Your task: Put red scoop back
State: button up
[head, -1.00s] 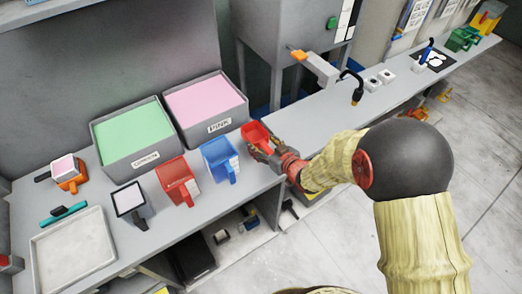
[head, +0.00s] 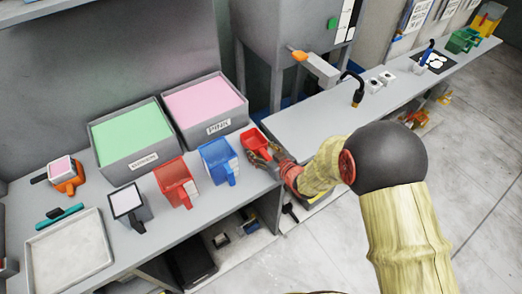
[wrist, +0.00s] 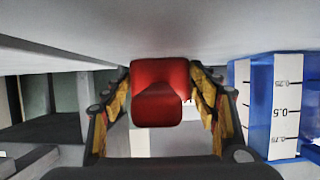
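The small red scoop (head: 256,139) is at the right end of the grey bench, right of the blue scoop (head: 217,160) and in front of the bin marked PINK (head: 219,127). My gripper (head: 263,154) is at its near side. In the wrist view the red scoop (wrist: 160,90) sits between my two yellow-padded fingers (wrist: 160,75), with the tips against both its sides. The fingers stand wide around its nearer part. The scoop's underside and exact contact with the bench are hidden.
A larger red scoop (head: 176,183) and a black-handled scoop (head: 130,205) stand further left, before the green-filled bin (head: 135,160). A grey tray (head: 70,248) lies at the left. A gap separates this bench from the right-hand bench (head: 310,120).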

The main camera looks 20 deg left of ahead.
jog(key=o, duration=0.3)
jog(key=shift+o, duration=0.2)
jog(key=shift+r, duration=0.25)
jog(key=p+v, duration=0.2)
jog(key=v, duration=1)
jog(key=shift+f+p, duration=0.1)
jog(key=shift+p, duration=0.2)
